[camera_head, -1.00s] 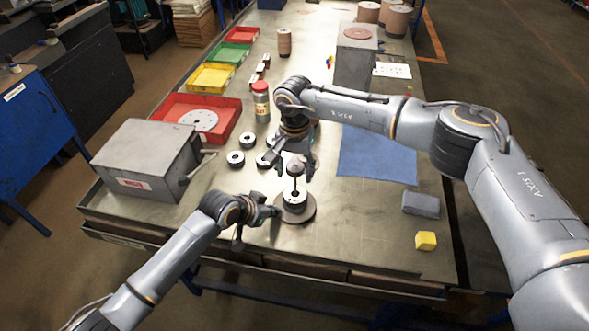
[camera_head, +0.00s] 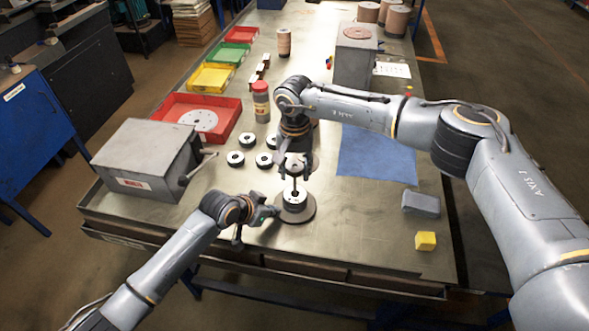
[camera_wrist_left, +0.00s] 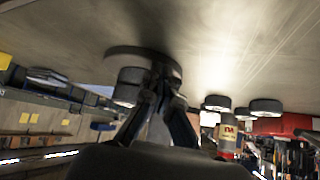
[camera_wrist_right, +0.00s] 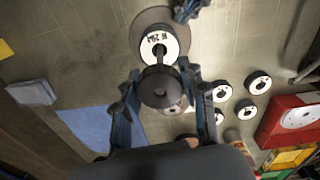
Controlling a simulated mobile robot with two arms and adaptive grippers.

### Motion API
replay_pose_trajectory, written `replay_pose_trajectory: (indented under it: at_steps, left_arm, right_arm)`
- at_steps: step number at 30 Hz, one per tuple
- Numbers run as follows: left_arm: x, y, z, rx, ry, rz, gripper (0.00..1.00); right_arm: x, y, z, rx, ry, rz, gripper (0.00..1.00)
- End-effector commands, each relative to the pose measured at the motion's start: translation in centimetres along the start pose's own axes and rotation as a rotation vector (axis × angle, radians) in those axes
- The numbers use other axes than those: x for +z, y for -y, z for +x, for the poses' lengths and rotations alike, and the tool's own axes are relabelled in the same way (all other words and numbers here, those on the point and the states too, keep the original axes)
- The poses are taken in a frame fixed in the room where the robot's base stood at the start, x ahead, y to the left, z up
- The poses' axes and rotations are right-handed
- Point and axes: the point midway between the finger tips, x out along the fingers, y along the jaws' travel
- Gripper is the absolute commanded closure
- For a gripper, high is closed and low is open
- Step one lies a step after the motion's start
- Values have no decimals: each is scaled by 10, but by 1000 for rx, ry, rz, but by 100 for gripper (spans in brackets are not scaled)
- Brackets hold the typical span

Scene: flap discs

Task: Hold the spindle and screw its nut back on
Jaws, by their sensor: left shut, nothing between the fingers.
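The spindle stands upright on the bench; its round brown base (camera_head: 309,211) carries a white-faced disc (camera_head: 294,199) on a thin rod. The dark round nut (camera_wrist_right: 160,88) is at the rod's upper end, seen from above in the right wrist view; whether it is threaded on is hidden. My right gripper (camera_head: 295,166) points down with a finger on each side of the nut; I cannot tell whether both touch it. My left gripper (camera_head: 273,211) is low beside the left of the base, shut and empty. Its fingers also show in the left wrist view (camera_wrist_left: 165,85).
A red tray (camera_head: 232,118) and a grey box (camera_head: 147,160) stand left. A blue cloth (camera_head: 376,155), grey block (camera_head: 420,204) and yellow cube (camera_head: 425,241) lie right.

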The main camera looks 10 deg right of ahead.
Motion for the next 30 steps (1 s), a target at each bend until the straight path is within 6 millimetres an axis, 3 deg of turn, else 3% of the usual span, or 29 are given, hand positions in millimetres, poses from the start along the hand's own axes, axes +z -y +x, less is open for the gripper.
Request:
replay_pose_trajectory:
  at_steps: [5,30]
  left_arm:
    - [1,-1,1,2,1,0,100]
    - [0,-1,1,2,1,0,100]
  right_arm:
    - [0,0,0,0,0,75,84]
    - [0,0,3,0,1,1439,84]
